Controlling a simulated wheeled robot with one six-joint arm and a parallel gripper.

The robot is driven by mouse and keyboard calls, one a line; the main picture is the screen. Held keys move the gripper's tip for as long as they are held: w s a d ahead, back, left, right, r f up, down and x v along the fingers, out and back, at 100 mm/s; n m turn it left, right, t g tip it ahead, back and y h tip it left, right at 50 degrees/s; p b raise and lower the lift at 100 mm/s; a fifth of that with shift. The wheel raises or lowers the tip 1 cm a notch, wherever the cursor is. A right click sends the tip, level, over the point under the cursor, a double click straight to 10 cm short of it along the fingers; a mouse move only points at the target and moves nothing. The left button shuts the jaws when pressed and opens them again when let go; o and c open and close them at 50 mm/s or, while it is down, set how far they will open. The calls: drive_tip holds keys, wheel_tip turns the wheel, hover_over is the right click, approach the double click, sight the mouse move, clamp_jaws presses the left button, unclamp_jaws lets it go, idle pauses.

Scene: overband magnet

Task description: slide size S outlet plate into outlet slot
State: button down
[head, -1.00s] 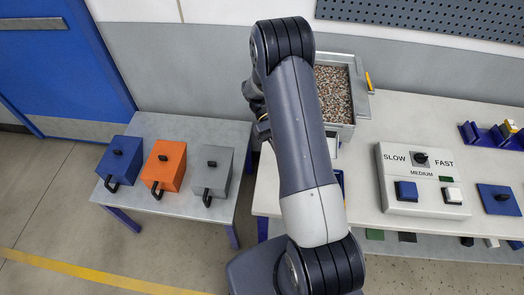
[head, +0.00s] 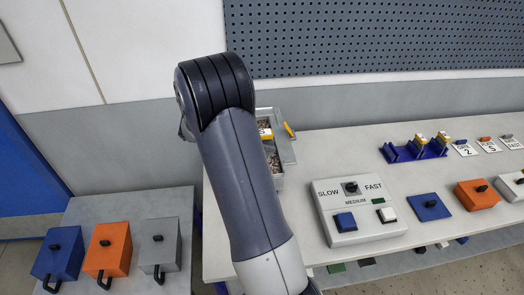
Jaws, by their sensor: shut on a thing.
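My arm fills the middle of the head view and hides my gripper, so its jaws do not show. A yellow-edged piece with a white label (head: 265,133), seemingly marked S, shows just right of my arm, over the gravel box. I take it for the size S outlet plate; most of it is hidden, and I cannot tell what holds it. The grey metal box (head: 284,157) of mixed gravel is partly covered by my arm, with a yellow part (head: 289,130) at its right side. The outlet slot cannot be made out.
A control box (head: 345,222) marked SLOW, MEDIUM, FAST stands on the bench right of my arm. Behind it are a blue rack (head: 400,155) with yellow-topped pieces and several cards (head: 487,145). Blue (head: 62,250), orange (head: 108,248) and grey (head: 158,245) boxes stand on the left table.

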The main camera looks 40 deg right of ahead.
drive_tip(key=shift+a+f, duration=0.1)
drive_tip(key=shift+f+b, duration=1.7)
drive_tip(key=shift+f, duration=1.1)
drive_tip(key=shift+p, duration=0.45)
drive_tip(key=shift+f+b, duration=2.2)
drive_tip(key=shift+f, duration=1.25)
drive_tip(key=c, duration=1.1)
unclamp_jaws()
drive_tip(key=shift+o, duration=0.2)
drive_tip(key=b+v, duration=0.2)
drive_tip(key=v, duration=0.8)
drive_tip(key=shift+w+a, duration=0.2)
drive_tip(key=shift+a, duration=0.15)
drive_tip(key=shift+r, duration=0.15)
